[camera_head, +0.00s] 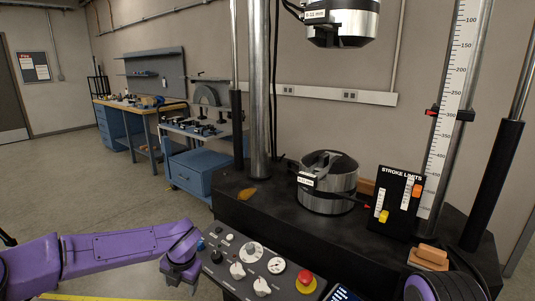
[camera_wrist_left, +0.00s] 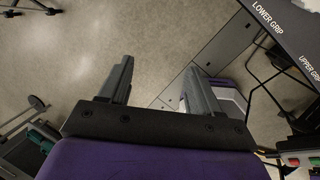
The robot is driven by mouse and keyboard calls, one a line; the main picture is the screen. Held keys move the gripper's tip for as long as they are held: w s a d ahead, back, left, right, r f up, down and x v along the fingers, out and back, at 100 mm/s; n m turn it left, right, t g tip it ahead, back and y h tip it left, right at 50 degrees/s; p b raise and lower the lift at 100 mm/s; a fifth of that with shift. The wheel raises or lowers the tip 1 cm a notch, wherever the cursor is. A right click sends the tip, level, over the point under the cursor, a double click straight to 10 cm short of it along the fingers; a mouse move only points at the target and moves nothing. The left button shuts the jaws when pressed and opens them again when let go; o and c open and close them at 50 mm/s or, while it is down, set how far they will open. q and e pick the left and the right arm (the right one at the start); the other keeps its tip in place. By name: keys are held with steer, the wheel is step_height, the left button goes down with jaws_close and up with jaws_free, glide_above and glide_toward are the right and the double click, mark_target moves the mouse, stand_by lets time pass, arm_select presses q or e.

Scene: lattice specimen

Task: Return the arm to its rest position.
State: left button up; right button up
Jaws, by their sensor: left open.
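My left arm (camera_head: 95,256) is purple and comes in from the left, low in the head view. It ends at a purple wrist (camera_head: 181,262) close to the left end of the control panel (camera_head: 262,262). The fingers are not clear there. In the left wrist view, my left gripper (camera_wrist_left: 158,66) has its two grey fingers apart, with nothing between them and the floor showing below. My right gripper does not show.
A black machine table (camera_head: 240,203) carries the lower grip (camera_head: 327,182), a stroke limits board (camera_head: 399,202) and a wooden block (camera_head: 429,257). The upper grip (camera_head: 342,22) hangs above. A red stop button (camera_head: 306,279) sits on the panel. Open floor (camera_head: 60,180) lies left.

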arm_select(q)
steer(key=s+f+m+t+y, duration=0.2)
steer(key=s+f+m+t, duration=0.2)
steer(key=s+f+m, duration=1)
steer(key=s+a+f+m+g, duration=0.1)
steer(key=s+m, duration=0.3)
steer(key=s, duration=0.4)
steer(key=s+a+f+m, duration=0.3)
steer(key=s+f+m, duration=0.1)
steer(key=s, duration=0.3)
steer(key=s+a+f+m+g+h, duration=0.1)
steer(key=s+a+f+m, duration=0.1)
steer(key=s, duration=0.6)
steer(key=f+m, duration=0.1)
steer(key=m, duration=0.1)
steer(key=shift+s+a+f+m+g, duration=0.2)
steer(key=shift+s+a+m+g, duration=0.1)
steer(key=shift+s+a, duration=0.05)
